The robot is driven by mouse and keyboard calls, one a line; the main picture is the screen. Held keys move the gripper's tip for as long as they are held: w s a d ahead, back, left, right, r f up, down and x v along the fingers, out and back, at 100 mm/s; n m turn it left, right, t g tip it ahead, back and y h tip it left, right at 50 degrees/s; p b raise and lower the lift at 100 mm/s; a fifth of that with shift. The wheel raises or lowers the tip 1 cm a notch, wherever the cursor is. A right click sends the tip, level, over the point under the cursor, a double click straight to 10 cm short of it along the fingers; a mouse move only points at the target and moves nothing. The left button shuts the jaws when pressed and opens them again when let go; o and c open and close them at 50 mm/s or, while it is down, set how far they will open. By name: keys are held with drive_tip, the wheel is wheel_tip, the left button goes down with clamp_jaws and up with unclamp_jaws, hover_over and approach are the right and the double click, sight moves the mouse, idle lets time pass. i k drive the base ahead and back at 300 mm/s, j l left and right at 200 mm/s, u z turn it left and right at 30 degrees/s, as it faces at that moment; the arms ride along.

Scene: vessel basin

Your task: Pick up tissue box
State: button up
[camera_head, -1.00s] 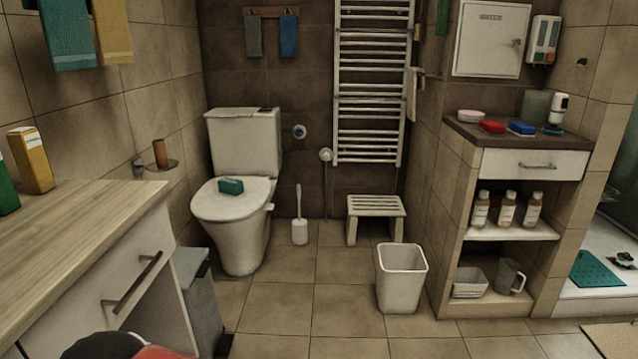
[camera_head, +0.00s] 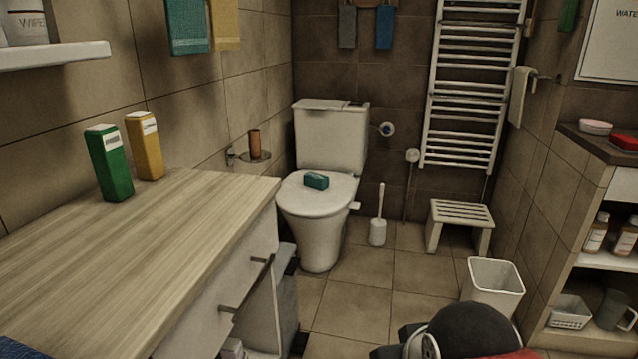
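No thing in view is plainly marked as a tissue box. A small teal block-shaped thing (camera_head: 316,180) lies on the closed lid of the toilet (camera_head: 318,203); I cannot tell whether it is a tissue box or a sponge. A tall green carton (camera_head: 109,162) and a tall yellow carton (camera_head: 145,146) stand upright side by side on the wooden counter (camera_head: 150,235). A dark blue thing is cut off at the bottom left corner. A rounded black and red part of my arm shows at the bottom right; my gripper is not in view.
A white waste bin (camera_head: 492,284), a slatted stool (camera_head: 460,222) and a toilet brush (camera_head: 377,225) stand on the floor. A grey bin (camera_head: 286,305) is beside the counter. Shelves with bottles are at right. The tiled floor (camera_head: 390,275) in the middle is clear.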

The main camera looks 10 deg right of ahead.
sight(312, 179)
drive_tip(key=i+l+u, duration=0.15)
drive_tip(key=i, duration=0.3)
drive_tip(key=i+l+u, duration=0.15)
drive_tip(key=i+l, duration=0.25)
drive_tip(key=i+l+u, duration=0.2)
drive_tip(key=i+l, duration=0.2)
drive_tip(key=i+l+u, duration=0.15)
drive_tip(key=i+l, duration=0.25)
drive_tip(key=i+l+u, duration=0.15)
drive_tip(key=i+l, duration=0.2)
drive_tip(key=l, duration=0.15)
drive_tip(key=i+l+u, duration=0.15)
drive_tip(key=i+l, duration=0.15)
drive_tip(key=l, duration=0.2)
drive_tip(key=i+l+u, duration=0.2)
drive_tip(key=l, duration=0.35)
drive_tip(key=i, duration=0.1)
